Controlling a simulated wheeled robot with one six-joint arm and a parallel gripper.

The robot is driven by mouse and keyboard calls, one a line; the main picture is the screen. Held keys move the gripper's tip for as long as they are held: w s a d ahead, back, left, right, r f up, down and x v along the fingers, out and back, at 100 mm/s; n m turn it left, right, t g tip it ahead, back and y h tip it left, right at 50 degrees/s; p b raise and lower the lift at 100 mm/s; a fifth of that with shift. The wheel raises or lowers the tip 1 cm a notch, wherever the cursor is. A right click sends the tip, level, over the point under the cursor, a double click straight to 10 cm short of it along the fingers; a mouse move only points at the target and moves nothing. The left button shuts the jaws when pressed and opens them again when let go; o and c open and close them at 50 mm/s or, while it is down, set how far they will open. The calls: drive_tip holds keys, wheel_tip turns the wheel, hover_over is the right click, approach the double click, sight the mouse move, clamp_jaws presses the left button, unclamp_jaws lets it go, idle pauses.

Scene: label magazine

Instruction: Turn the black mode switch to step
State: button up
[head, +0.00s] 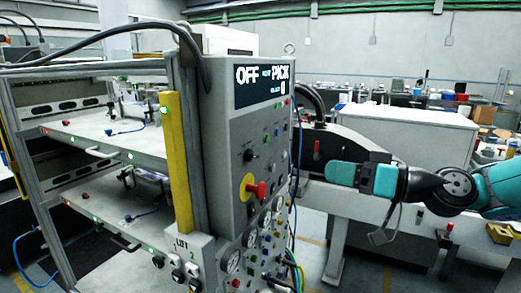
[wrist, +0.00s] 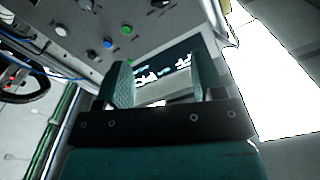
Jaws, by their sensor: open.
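The grey control panel (head: 222,130) stands upright in the middle of the head view. A small black switch (head: 250,155) sits on its face below the display; I take it for the mode switch, but its labels are too small to read. The display (head: 262,84) reads "OFF" and "PICK". My gripper (head: 330,174) is to the right of the panel, apart from it, pointing left. In the wrist view my gripper (wrist: 160,80) has its two fingers spread with nothing between them, and the display shows beyond them. A dark knob (wrist: 160,4) shows at the top edge there.
A red handle on a yellow plate (head: 256,188) sits below the black switch. Gauges, small coloured buttons and cables crowd the lower panel. A yellow post (head: 176,150) and shelves (head: 110,142) stand left. A red lever (head: 317,150) is behind my gripper.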

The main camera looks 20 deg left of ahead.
sight(256, 157)
drive_tip(key=shift+w+a+p, duration=0.2)
drive_tip(key=shift+a+p, duration=1.05)
drive_tip(key=shift+a, duration=1.5)
drive_tip(key=shift+w+a+p, duration=0.2)
drive_tip(key=shift+a+p, duration=1.05)
drive_tip(key=shift+a, duration=1.55)
drive_tip(key=shift+w+a+p, duration=0.2)
drive_tip(key=shift+a+p, duration=1.05)
drive_tip(key=shift+a, duration=1.5)
drive_tip(key=c, duration=0.9)
drive_tip(key=shift+f, duration=0.1)
